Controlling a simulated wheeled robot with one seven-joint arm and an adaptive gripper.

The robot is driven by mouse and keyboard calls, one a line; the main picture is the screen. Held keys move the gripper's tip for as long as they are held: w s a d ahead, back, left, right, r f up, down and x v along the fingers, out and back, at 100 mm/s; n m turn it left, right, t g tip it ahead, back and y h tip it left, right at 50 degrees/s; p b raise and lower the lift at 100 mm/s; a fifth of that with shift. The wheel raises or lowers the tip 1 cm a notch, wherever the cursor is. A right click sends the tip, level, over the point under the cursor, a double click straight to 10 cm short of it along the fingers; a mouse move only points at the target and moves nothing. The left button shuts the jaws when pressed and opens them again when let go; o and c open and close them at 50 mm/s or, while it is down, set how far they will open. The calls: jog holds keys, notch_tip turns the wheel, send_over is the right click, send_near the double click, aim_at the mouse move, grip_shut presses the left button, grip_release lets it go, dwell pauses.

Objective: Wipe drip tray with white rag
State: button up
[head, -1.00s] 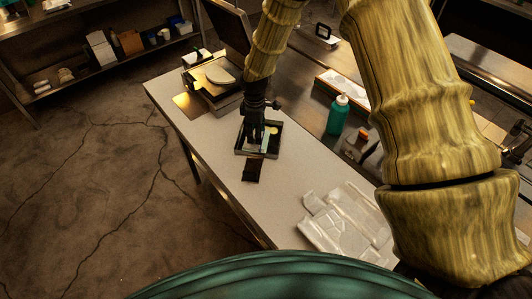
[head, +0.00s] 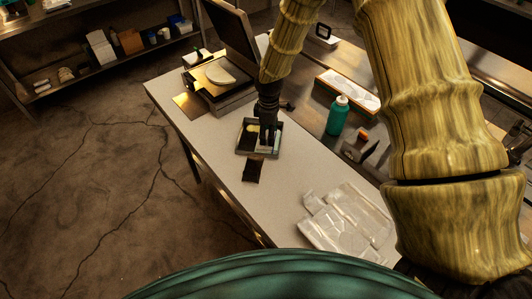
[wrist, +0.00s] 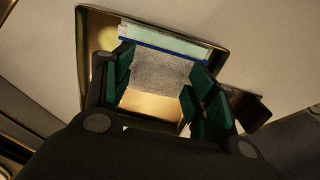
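In the wrist view the tray (wrist: 97,22) shows a golden metal inside. The white rag (wrist: 157,80) lies in it, greyish in the shade, with a blue stripe and a pale strip along its far side. My gripper (head: 268,143) points down into the right part of the tray. The fingertips' exact contact is partly hidden.
A griddle press with a raised lid (head: 232,38) and a pale tortilla (head: 221,73) stands behind the tray. A green bottle (head: 337,116) is to the right. Clear plastic packaging (head: 345,218) lies in front right. Bare counter lies left of the tray.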

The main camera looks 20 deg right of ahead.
jog(key=shift+f+b, duration=0.35)
jog(key=shift+f, duration=0.35)
dwell(0.5)
jog(key=c, duration=0.9)
jog(key=shift+r+p, duration=1.45)
jog(key=shift+r, duration=1.1)
jog(key=shift+c, duration=0.2)
